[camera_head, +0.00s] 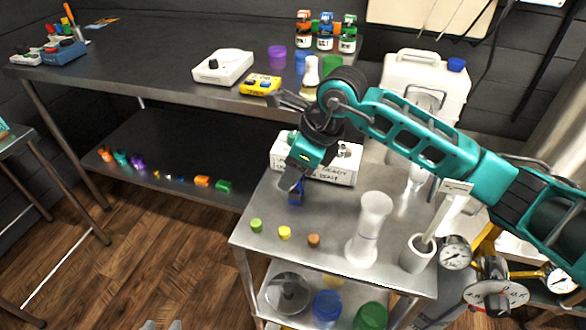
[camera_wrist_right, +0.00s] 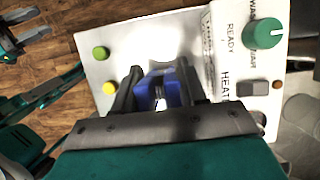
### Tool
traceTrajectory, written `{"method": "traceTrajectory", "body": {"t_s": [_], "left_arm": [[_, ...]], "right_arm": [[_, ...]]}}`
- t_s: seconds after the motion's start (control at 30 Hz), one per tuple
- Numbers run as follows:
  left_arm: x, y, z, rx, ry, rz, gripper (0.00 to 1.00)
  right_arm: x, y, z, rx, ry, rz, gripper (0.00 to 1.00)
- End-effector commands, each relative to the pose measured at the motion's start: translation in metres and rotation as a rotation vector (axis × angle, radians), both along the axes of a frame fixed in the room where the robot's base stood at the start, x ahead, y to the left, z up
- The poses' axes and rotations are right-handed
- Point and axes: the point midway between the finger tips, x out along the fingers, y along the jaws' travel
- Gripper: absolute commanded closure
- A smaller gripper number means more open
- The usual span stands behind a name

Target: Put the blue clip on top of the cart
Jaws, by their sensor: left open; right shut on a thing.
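The blue clip (camera_head: 297,194) is between the fingers of my right gripper (camera_head: 292,184), low over the top of the metal cart (camera_head: 325,228). The right wrist view also shows the blue clip (camera_wrist_right: 146,94), with the dark fingers of my right gripper (camera_wrist_right: 158,92) shut on it from both sides. I cannot tell whether the clip touches the cart top. My left gripper (camera_head: 161,325) is open, with only its pale tips showing at the bottom edge of the head view, away from the cart.
A green cap (camera_head: 256,226), a yellow cap (camera_head: 285,233) and a brown cap (camera_head: 313,240) stand along the cart's front. A white heater box (camera_head: 328,170) is just behind the clip. A steel bench (camera_head: 150,60) is behind.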

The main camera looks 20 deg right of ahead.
Motion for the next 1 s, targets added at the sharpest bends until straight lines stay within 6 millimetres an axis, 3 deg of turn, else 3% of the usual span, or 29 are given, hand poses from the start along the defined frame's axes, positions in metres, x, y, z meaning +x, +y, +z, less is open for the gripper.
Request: {"method": "traceTrajectory", "body": {"t_s": [0.2, 0.23, 0.47, 0.77, 0.87, 1.0], "left_arm": [[0.0, 0.0, -0.004, 0.0, 0.001, -0.001, 0.57], [0.0, -0.001, -0.003, 0.0, 0.003, -0.002, 0.57], [0.0, -0.001, -0.003, 0.0, 0.005, -0.002, 0.57], [0.0, -0.001, 0.0, -0.001, 0.002, -0.002, 0.57], [0.001, -0.001, 0.002, 0.0, -0.004, -0.003, 0.57], [0.0, 0.0, 0.002, 0.002, -0.002, -0.002, 0.57]], "right_arm": [[0.0, 0.0, -0.004, 0.0, 0.0, 0.0, 0.89], [0.0, 0.0, -0.003, 0.0, 0.0, 0.0, 0.57], [0.0, 0.0, -0.002, 0.0, 0.0, 0.0, 0.35], [0.0, 0.0, 0.0, 0.0, 0.0, 0.0, 0.33], [-0.001, -0.003, 0.008, -0.001, -0.003, -0.001, 0.33], [-0.006, -0.012, 0.033, -0.002, -0.006, -0.001, 0.33]]}}
